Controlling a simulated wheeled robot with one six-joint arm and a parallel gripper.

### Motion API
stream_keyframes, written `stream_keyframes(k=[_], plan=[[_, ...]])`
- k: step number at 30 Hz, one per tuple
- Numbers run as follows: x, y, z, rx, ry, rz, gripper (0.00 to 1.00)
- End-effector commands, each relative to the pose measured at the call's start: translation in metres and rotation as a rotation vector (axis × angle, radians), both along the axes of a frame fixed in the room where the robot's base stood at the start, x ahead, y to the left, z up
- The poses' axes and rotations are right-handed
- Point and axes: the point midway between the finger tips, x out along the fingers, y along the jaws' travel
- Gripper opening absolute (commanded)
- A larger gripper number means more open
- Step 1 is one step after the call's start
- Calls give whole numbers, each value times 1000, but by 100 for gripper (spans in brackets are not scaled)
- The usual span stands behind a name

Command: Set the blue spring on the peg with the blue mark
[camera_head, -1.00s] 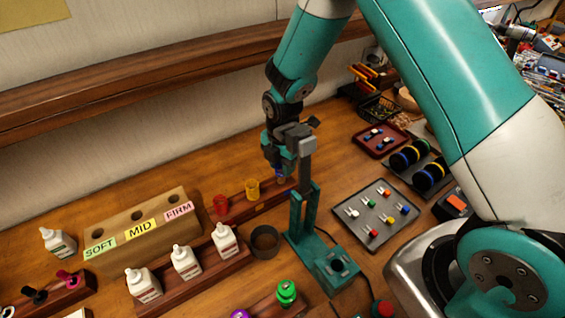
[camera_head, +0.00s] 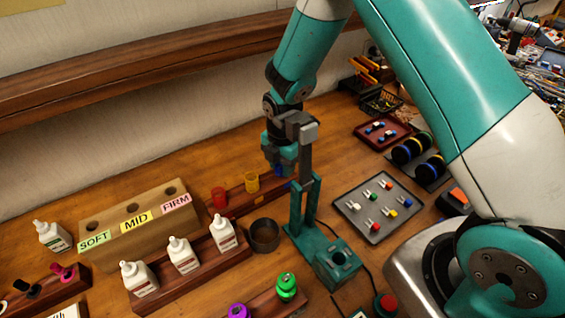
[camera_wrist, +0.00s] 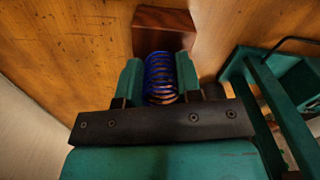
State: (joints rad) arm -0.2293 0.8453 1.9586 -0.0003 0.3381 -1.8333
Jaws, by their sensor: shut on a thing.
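My gripper (camera_head: 279,168) is shut on the blue spring (camera_wrist: 160,78). In the wrist view its coils show between the two green fingers, about in line with them. In the head view little of the spring shows below the fingers. The gripper is at the right end of a dark wooden rack (camera_head: 232,207), which also shows beyond the spring in the wrist view (camera_wrist: 165,18). A red spring (camera_head: 219,197) and a yellow spring (camera_head: 252,181) stand on this rack. I cannot make out the peg with the blue mark, nor whether the blue spring touches the rack.
A green stand with two uprights (camera_head: 305,205) is close to the right of my gripper. A grey tray (camera_head: 350,222) of small coloured parts lies further right. A dark round cup (camera_head: 264,235), white bottles (camera_head: 183,254) and a SOFT/MID/FIRM block (camera_head: 135,220) are to the left.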

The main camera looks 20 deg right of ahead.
Motion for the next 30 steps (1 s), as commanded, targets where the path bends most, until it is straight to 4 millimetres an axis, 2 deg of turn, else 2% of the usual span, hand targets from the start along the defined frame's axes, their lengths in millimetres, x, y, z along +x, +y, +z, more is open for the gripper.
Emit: stream_keyframes(k=[11,12,15,25,30], plan=[[0,0,-3,0,0,0,11],[0,0,-3,0,0,0,42],[0,0,-3,0,0,0,62],[1,0,0,1,-2,0,62],[1,0,23,1,-5,0,62]])
